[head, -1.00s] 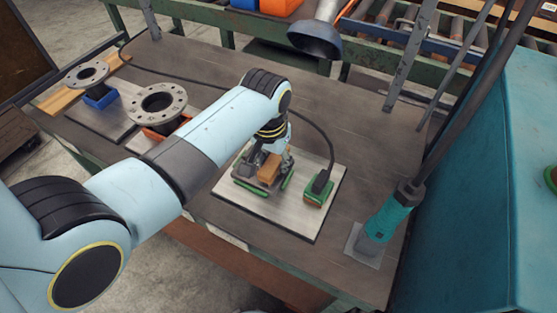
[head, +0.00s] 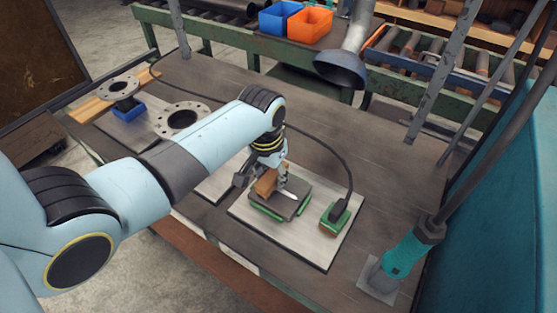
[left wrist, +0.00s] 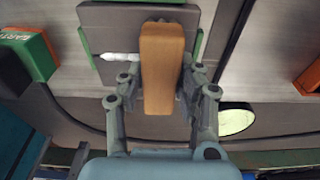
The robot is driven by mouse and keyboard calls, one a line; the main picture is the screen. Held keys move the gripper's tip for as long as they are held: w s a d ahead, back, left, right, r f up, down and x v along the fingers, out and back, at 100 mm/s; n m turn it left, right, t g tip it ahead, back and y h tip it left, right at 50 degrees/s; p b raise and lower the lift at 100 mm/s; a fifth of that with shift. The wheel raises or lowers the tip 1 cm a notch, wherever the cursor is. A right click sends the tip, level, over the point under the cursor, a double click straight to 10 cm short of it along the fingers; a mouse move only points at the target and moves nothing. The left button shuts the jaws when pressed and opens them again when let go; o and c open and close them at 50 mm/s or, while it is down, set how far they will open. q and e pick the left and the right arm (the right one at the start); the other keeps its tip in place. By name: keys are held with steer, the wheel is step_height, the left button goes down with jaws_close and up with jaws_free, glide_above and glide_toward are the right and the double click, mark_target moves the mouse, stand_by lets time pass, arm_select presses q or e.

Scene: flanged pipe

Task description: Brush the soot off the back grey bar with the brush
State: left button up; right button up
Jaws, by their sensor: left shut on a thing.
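My left gripper (head: 266,174) is shut on a brown wooden block-shaped handle, which I take as the brush (head: 265,182). The brush also shows in the left wrist view (left wrist: 162,60), between the two fingers. Its bristles are hidden. It is over the left back part of a dark grey slab (head: 287,207) with green strips along its edges. I cannot tell whether it touches the slab. I cannot make out separate grey bars or soot. My right gripper is not in view.
The slab lies on a pale metal plate (head: 290,243). A green earth clamp (head: 337,214) with a black cable sits right of it. A flanged pipe (head: 183,120) is at the left. A grey hood (head: 341,68) hangs behind; a teal tool (head: 404,256) stands at front right.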

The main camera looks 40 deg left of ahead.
arm_select(q)
steer(key=shift+s+a, duration=0.1)
steer(key=shift+a, duration=1.15)
steer(key=shift+w+d, duration=0.15)
steer(key=shift+d, duration=2.3)
steer(key=shift+w+d, duration=0.15)
steer(key=shift+d, duration=2.3)
steer(key=shift+a+r, duration=0.1)
step_height(320, 180, up, 7)
steer(key=shift+s, duration=0.1)
